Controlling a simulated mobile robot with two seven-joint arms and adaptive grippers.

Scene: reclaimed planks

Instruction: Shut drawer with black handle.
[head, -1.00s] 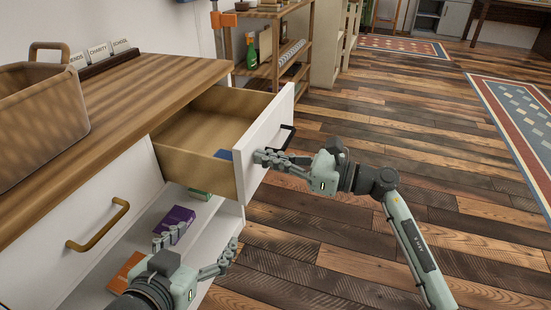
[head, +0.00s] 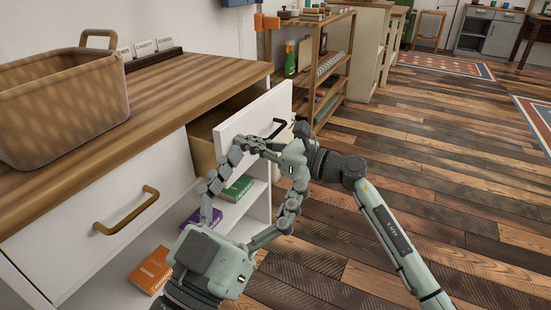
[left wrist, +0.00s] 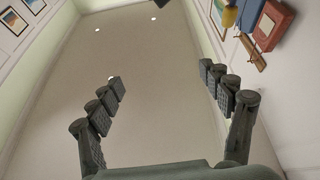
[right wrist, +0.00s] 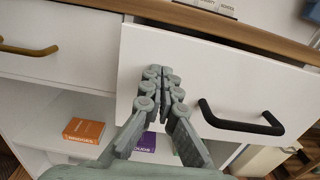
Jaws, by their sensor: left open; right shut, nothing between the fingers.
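The drawer with the black handle has a white front (head: 245,122) and stands partly open, with a strip of its wooden inside showing. Its black handle (head: 277,128) also shows in the right wrist view (right wrist: 240,124). My right gripper (head: 241,150) is shut and empty, with its fingertips at the drawer front, left of the handle; in the right wrist view (right wrist: 160,75) they overlap the white front, and I cannot tell whether they touch. My left gripper (head: 250,200) is open and empty, low in front of the cabinet; the left wrist view (left wrist: 165,85) shows its spread fingers against the ceiling.
A closed white drawer with a brass handle (head: 127,212) is at the left. A woven basket (head: 62,100) stands on the wooden top. Books, including an orange one (head: 150,270) and a green one (head: 237,188), lie on the open shelf below. Floor to the right is clear.

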